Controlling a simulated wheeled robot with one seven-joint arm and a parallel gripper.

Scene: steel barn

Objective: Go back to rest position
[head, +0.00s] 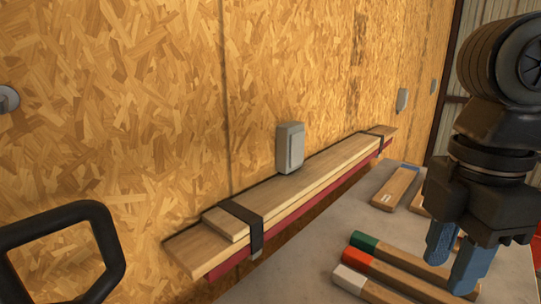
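My gripper (455,274) hangs at the right of the head view, pointing down over the grey table (300,284). Its two blue fingers are apart, and I see nothing held between them. Several wooden sticks lie below and beside the fingers: one with a green end (363,243), one with an orange end (359,264) and one with a white end (350,280). The fingers hide part of these sticks, and I cannot tell whether the fingertips touch them.
A wooden board (401,187) lies farther back on the table. Long strapped planks (300,190) run along the chipboard wall (130,90). A grey box (290,148) is on the wall above the planks. A black loop-shaped handle (112,250) is at lower left.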

